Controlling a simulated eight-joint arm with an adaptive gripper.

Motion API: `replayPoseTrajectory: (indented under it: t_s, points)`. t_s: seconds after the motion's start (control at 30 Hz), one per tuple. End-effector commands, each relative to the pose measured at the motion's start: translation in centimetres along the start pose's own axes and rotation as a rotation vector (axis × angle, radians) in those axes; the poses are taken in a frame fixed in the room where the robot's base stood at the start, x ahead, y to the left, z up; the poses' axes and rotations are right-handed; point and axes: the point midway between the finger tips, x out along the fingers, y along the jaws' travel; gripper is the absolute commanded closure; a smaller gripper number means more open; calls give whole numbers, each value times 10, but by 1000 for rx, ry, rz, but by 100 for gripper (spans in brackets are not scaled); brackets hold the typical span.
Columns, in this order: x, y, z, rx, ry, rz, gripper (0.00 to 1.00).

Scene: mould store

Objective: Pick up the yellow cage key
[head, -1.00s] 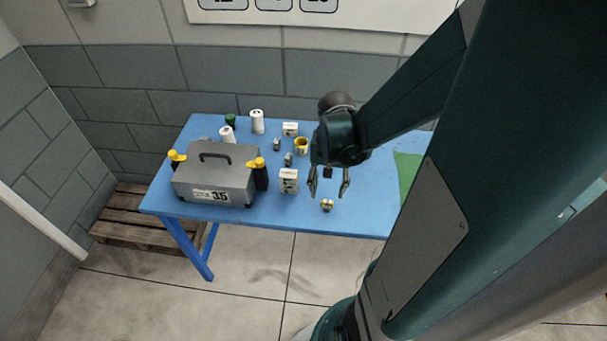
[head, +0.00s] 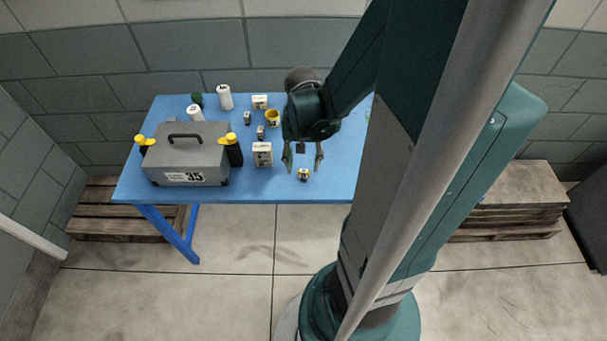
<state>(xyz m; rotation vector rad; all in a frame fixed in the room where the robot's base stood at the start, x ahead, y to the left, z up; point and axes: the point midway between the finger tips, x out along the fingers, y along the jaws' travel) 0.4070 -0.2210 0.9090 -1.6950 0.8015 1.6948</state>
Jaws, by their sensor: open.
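A small yellow, dark and pale item (head: 304,174) lies near the front edge of the blue table (head: 220,196). It may be the yellow cage key, but it is too small to make out its shape. My gripper (head: 303,167) points down over it. Its two fingers are apart, one on each side of the item in the picture, with nothing held between them. I cannot tell how high the fingertips are above the table.
A grey case (head: 188,155) marked 35 stands at the left, with yellow-topped black bottles beside it. A white box (head: 262,154) stands left of my gripper. A yellow cup-like thing (head: 272,118), small dark items and white bottles (head: 225,97) are farther back.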

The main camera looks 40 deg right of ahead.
Motion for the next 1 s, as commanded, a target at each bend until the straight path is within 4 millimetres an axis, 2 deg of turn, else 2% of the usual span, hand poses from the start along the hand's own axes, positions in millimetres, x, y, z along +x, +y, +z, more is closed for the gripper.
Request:
replayPoseTrajectory:
  t_s: [0.5,1.0]
  points:
    - [43,2,-1,0,0,0,57]
    - [48,2,-1,0,0,0,57]
